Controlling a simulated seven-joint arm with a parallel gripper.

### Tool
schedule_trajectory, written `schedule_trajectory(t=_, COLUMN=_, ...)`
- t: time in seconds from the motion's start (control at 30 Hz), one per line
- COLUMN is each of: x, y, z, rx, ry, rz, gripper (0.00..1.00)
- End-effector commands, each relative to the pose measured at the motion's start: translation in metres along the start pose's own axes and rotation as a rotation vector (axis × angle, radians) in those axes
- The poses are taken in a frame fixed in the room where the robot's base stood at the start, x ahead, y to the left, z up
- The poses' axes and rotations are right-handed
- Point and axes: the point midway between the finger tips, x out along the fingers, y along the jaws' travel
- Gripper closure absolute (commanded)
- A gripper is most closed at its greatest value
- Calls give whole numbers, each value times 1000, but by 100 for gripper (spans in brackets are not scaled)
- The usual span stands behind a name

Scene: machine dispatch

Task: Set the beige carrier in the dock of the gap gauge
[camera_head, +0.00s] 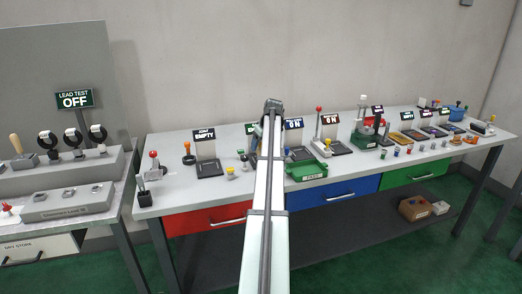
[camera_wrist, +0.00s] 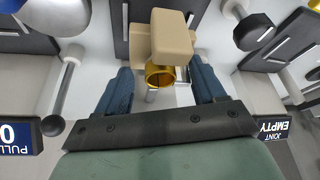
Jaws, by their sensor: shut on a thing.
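The beige carrier (camera_wrist: 172,36) is between my gripper's (camera_wrist: 163,82) two blue fingers in the wrist view. My gripper is shut on it. A gold ring-shaped part (camera_wrist: 158,76) shows at the carrier's near end, between the fingers. A dark plate (camera_wrist: 120,28) lies beyond the carrier; I cannot tell whether they touch. In the head view my own arm hides the gripper and the carrier. No label that I can read names the gap gauge, so I cannot tell which station it is.
A "JOINT EMPTY" sign (camera_head: 205,135) stands left of my arm, also in the wrist view (camera_wrist: 283,128). Levers and knobs stand close around the gripper. Bare bench (camera_head: 207,202) shows in front.

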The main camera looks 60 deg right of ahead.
Motion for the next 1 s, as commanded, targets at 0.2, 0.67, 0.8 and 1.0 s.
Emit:
schedule_trajectory(t=0.2, x=24, y=0, z=10, rx=0, ry=0, rz=0, gripper=66)
schedule_trajectory(t=0.67, x=29, y=0, z=12, rx=0, ry=1, rz=1, gripper=66)
schedule_trajectory(t=0.8, x=32, y=0, z=13, rx=0, ry=1, rz=1, gripper=66)
schedule_trajectory(t=1.0, x=36, y=0, z=15, rx=0, ry=1, rz=1, gripper=66)
